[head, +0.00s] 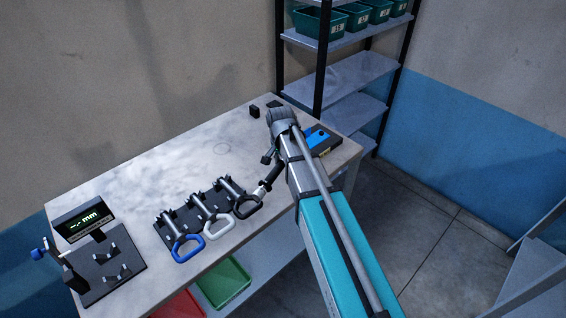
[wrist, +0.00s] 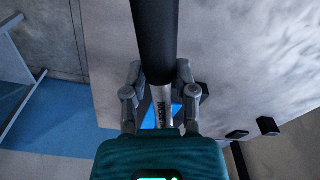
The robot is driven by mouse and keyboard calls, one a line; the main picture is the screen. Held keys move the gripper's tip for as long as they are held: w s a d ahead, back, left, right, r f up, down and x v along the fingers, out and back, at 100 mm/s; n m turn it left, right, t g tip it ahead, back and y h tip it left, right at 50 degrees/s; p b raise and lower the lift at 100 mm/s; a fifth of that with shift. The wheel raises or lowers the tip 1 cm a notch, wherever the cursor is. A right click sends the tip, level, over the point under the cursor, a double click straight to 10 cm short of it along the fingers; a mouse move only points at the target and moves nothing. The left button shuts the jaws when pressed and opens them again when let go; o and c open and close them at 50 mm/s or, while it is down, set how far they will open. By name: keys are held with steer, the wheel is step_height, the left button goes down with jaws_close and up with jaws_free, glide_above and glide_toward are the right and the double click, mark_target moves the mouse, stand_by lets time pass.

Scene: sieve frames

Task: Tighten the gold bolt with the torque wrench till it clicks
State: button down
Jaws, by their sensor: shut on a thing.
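My gripper (head: 270,156) is over the right part of the table, beside the rack of ring-handled tools. In the wrist view, my gripper (wrist: 159,88) has its two fingers on either side of a torque wrench, shut on it. The wrench (wrist: 154,40) has a thick black grip and a silver shaft with printed marks. In the head view the black part of the wrench (head: 273,175) slants down toward the black-handled tool; whether they touch I cannot tell. I cannot make out the gold bolt in either view.
A rack holds tools with blue (head: 188,248), white (head: 219,225) and black (head: 247,206) ring handles. A gauge display (head: 85,221) stands at the left. A dark case with blue (head: 319,137) and small black blocks (head: 254,112) lie farther right. The table's back middle (head: 165,170) is clear.

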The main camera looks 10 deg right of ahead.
steer(key=shift+w+a+m, duration=1.05)
steer(key=shift+a+m, duration=0.15)
stand_by(1.6)
steer(key=shift+w+a+r+m, duration=0.1)
steer(key=shift+w+a+m, duration=0.75)
steer(key=shift+w+m, duration=0.3)
stand_by(1.5)
steer(key=shift+s+d+n, duration=0.3)
steer(key=shift+s+n, duration=0.05)
steer(key=shift+s, duration=0.1)
stand_by(0.4)
steer(key=shift+r, duration=0.15)
